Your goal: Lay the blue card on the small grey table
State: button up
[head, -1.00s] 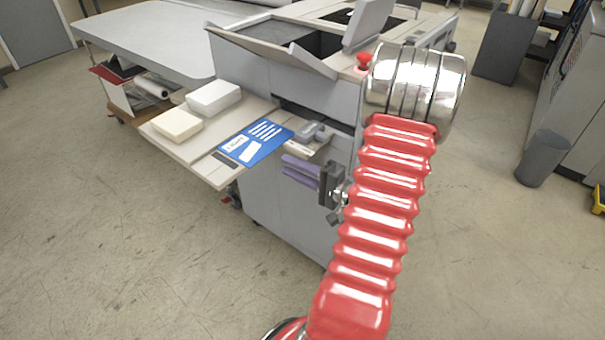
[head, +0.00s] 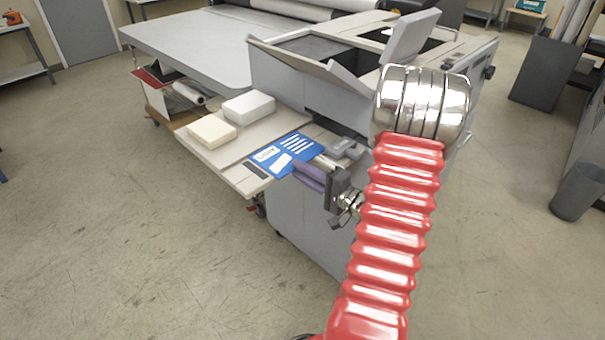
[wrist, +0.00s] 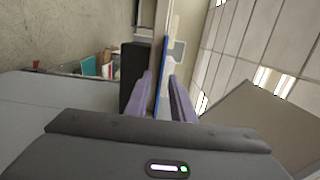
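The blue card (head: 286,154), with white markings, lies flat on the cream side shelf (head: 228,172) of a grey machine. My gripper (head: 308,176) is at the card's near right end, its purple fingers turned one above the other. In the wrist view the card (wrist: 163,75) shows edge-on as a thin blue line between the two fingers (wrist: 161,98). Gaps show beside it, so the gripper looks open and not clamped on it. A grey-topped table (head: 14,30) is cut off at the far left; I cannot tell whether it is the small grey table.
A white block (head: 249,106) and a cream block (head: 211,131) lie on the shelf behind the card. A small grey object (head: 345,148) sits right of the card, close to my gripper. The machine body (head: 300,220) stands below and behind. The floor at left is clear.

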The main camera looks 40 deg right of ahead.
aim_at(281, 174)
grip_shut()
jog(key=shift+a, duration=0.1)
jog(key=shift+s+a+f, duration=0.1)
jog(key=shift+a+f, duration=0.05)
jog(key=shift+a, duration=2)
jog(key=shift+c, duration=2.2)
grip_release()
jog(key=o, duration=0.5)
jog(key=shift+d, duration=0.1)
jog(key=shift+o, duration=0.2)
jog(key=shift+s, duration=0.15)
